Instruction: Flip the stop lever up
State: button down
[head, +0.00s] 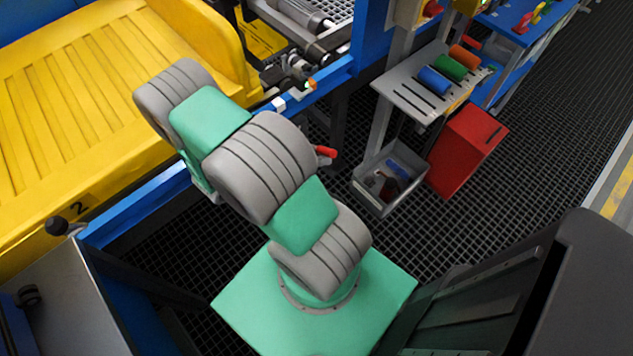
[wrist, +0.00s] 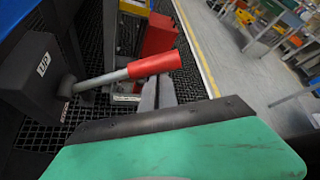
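The stop lever shows in the wrist view as a grey rod with a red handle (wrist: 155,63), reaching right from a dark box (wrist: 38,72) with a white UP label. In the head view only its red end (head: 326,152) shows beside my arm. My gripper (wrist: 157,84) shows in the wrist view with its two narrow fingers close together and nothing visible between them. The fingertips lie at the lower edge of the handle in the picture. I cannot tell whether they touch it. In the head view my arm hides the gripper and the lever box.
A yellow tray (head: 120,70) lies at left behind a blue rail (head: 135,208). A grey bin (head: 378,207) of small items, a red box (head: 466,148) and a slotted shelf (head: 405,88) with coloured cylinders stand right of my arm. Dark grated floor (head: 545,110) is open farther right.

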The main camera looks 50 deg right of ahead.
jog(key=shift+w+d+r, duration=0.15)
jog(key=shift+w+r, duration=0.15)
jog(key=shift+w, duration=0.05)
notch_tip(320, 180, down, 4)
jog(key=s+a+b, duration=0.1)
jog(key=s+b, duration=0.1)
jog(key=v, duration=1)
jog(key=shift+s+a, duration=0.2)
